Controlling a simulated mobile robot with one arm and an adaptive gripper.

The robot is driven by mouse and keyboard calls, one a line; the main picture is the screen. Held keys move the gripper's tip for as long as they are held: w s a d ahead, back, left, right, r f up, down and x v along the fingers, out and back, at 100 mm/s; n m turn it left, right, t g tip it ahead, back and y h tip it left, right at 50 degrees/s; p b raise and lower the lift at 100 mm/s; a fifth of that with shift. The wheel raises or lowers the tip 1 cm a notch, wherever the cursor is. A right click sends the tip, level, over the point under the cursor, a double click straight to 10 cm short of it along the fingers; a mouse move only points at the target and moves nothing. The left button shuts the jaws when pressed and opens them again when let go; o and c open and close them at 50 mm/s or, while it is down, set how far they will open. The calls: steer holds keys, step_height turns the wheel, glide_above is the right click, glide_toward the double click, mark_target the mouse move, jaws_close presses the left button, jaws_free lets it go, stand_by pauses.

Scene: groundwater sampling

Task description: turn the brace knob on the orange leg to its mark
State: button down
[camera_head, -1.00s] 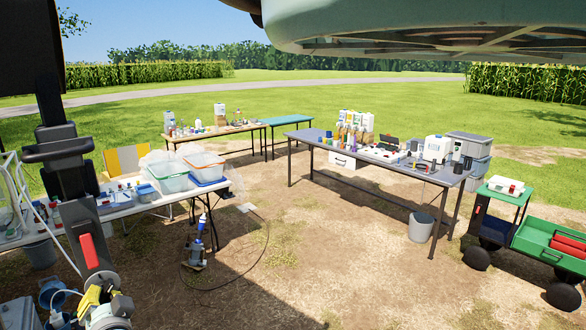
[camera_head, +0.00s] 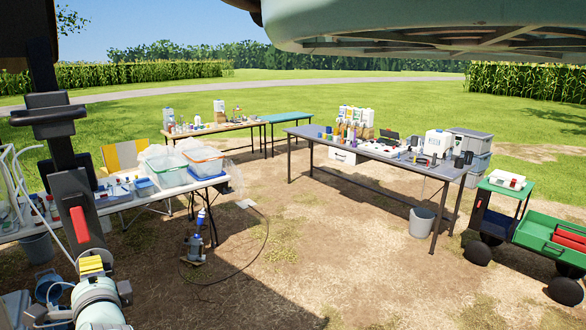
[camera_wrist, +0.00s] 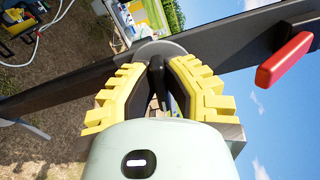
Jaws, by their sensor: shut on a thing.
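My gripper (camera_wrist: 157,95), with yellow ridged fingers, is closed around a slim dark knob (camera_wrist: 157,72) in the wrist view. The knob stands in front of a grey round disc (camera_wrist: 165,48) on a dark bar (camera_wrist: 225,42). A red lever-like piece (camera_wrist: 284,60) sticks out from the bar to the right. In the head view my gripper (camera_head: 92,263) is low at the left, just below the dark upright (camera_head: 62,155) with the red piece (camera_head: 80,224). The knob is hidden there. I see no orange on the leg and cannot make out a mark.
A white table (camera_head: 120,207) with bins stands behind the upright. A blue-grey pump-like device (camera_head: 196,246) and a cable lie on the ground. A long grey table (camera_head: 400,164) and a green cart (camera_head: 552,236) stand at the right.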

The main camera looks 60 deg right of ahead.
steer(key=m, duration=0.3)
steer(key=shift+d+r+m, duration=0.1)
steer(key=shift+d+m, duration=0.1)
steer(key=shift+m, duration=0.2)
steer(key=m+p, duration=0.1)
steer(key=m, duration=0.3)
steer(key=shift+s+d+r, duration=0.1)
steer(key=shift+r, duration=0.05)
steer(key=m+p, duration=0.1)
steer(key=m, duration=0.2)
steer(key=m+p, duration=0.1)
steer(key=m, duration=0.1)
steer(key=shift+d+r+m+p, duration=0.2)
steer(key=shift+m+p, duration=0.1)
steer(key=shift+m, duration=0.1)
steer(key=shift+m+p, duration=0.3)
steer(key=shift+m, duration=0.4)
steer(key=shift+a+f+m, duration=0.15)
steer(key=shift+m, duration=0.35)
steer(key=c, duration=0.9)
jaws_free()
steer(key=shift+c, duration=0.2)
steer(key=v, duration=1.2)
